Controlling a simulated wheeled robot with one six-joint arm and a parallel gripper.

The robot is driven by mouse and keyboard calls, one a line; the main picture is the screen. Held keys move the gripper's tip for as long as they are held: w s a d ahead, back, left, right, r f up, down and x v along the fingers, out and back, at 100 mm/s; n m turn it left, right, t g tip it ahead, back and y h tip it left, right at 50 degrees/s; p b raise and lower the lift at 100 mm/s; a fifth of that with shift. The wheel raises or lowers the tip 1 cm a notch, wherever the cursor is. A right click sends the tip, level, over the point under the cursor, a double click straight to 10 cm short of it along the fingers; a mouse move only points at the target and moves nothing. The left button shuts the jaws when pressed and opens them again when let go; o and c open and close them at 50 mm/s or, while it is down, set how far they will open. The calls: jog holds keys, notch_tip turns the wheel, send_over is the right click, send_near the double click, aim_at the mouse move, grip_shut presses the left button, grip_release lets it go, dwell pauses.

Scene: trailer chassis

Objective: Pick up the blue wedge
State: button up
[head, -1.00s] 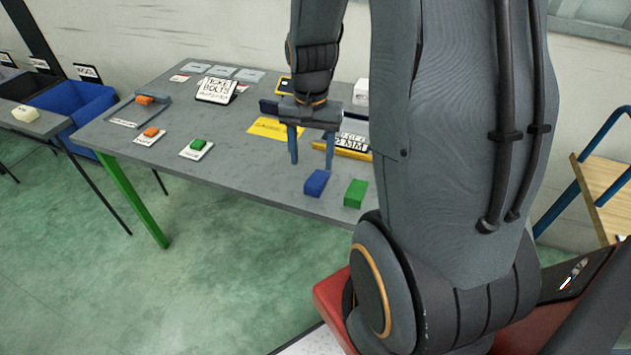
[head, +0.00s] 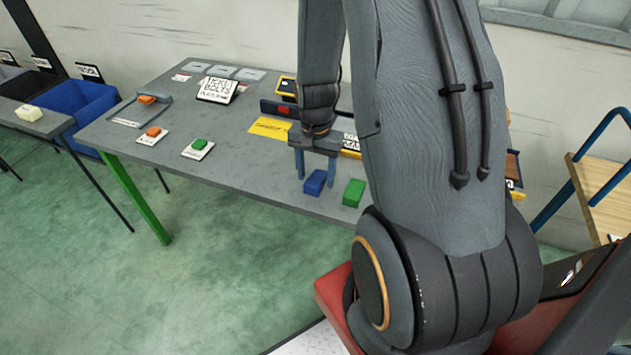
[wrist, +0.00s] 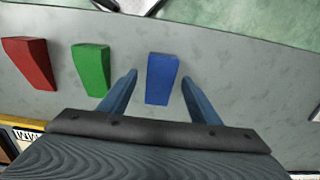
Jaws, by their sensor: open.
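The blue wedge (head: 315,182) lies on the grey table near its front edge. My gripper (head: 316,180) is open above it, with its two blue fingers to either side of the wedge in the head view. In the wrist view the blue wedge (wrist: 162,79) lies between the lines of the two fingers, a little ahead of the gripper (wrist: 158,84). The wedge looks apart from both fingers. The exact height of the fingertips over the table is hard to tell.
A green wedge (head: 353,192) lies close to the right of the blue one; the wrist view also shows a red wedge (wrist: 30,63). A yellow card (head: 269,128) and a sign (head: 217,90) are farther back.

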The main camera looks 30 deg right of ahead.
jog(key=shift+f, duration=0.15)
jog(key=shift+c, duration=0.4)
jog(key=c, duration=1.1)
